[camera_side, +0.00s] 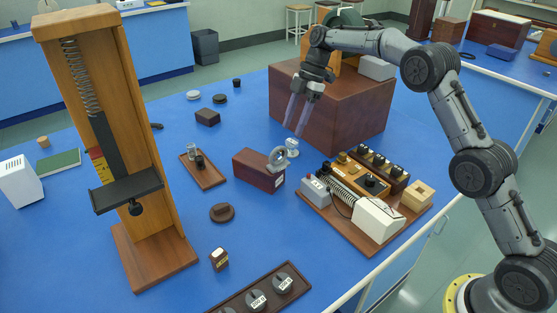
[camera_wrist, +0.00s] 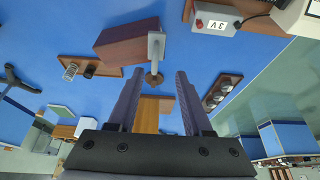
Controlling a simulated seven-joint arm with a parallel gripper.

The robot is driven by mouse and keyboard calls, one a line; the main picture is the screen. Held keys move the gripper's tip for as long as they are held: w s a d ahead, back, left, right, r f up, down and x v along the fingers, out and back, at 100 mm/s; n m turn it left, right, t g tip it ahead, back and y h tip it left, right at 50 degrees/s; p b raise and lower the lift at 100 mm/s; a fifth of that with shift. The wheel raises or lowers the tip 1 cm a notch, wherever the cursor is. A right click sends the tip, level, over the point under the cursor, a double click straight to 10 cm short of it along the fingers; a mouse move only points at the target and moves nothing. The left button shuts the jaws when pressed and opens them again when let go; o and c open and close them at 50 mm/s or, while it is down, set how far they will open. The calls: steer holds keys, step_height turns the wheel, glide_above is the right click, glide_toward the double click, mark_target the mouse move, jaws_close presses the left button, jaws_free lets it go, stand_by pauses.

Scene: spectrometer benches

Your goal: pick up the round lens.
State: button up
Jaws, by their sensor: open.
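The round lens appears to be the pale grey ring-shaped piece (camera_side: 278,157) standing upright at the right end of a dark reddish-brown box (camera_side: 256,172). In the wrist view a grey upright piece (camera_wrist: 156,46), seen nearly edge-on at the end of the same box (camera_wrist: 125,42), looks like it. My gripper (camera_side: 296,130) is open and empty, pointing down above and a little right of the ring in the side view. In the wrist view my gripper's fingers (camera_wrist: 158,76) are spread apart, and the grey piece lies beyond their tips. Glass in the ring cannot be made out.
A circuit board (camera_side: 340,222) lies to the right. A large brown block (camera_side: 345,110) is behind my gripper. A tall wooden spring stand (camera_side: 160,150) is at left.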

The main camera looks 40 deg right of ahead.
glide_toward(278, 164)
steer(key=shift+x, duration=1.1)
steer(key=shift+w+x, duration=0.15)
steer(key=shift+x, duration=1.2)
steer(key=shift+w+x, duration=0.15)
steer(key=shift+x, duration=1.2)
steer(key=shift+a+r, duration=0.1)
steer(key=shift+a, duration=0.05)
jaws_close()
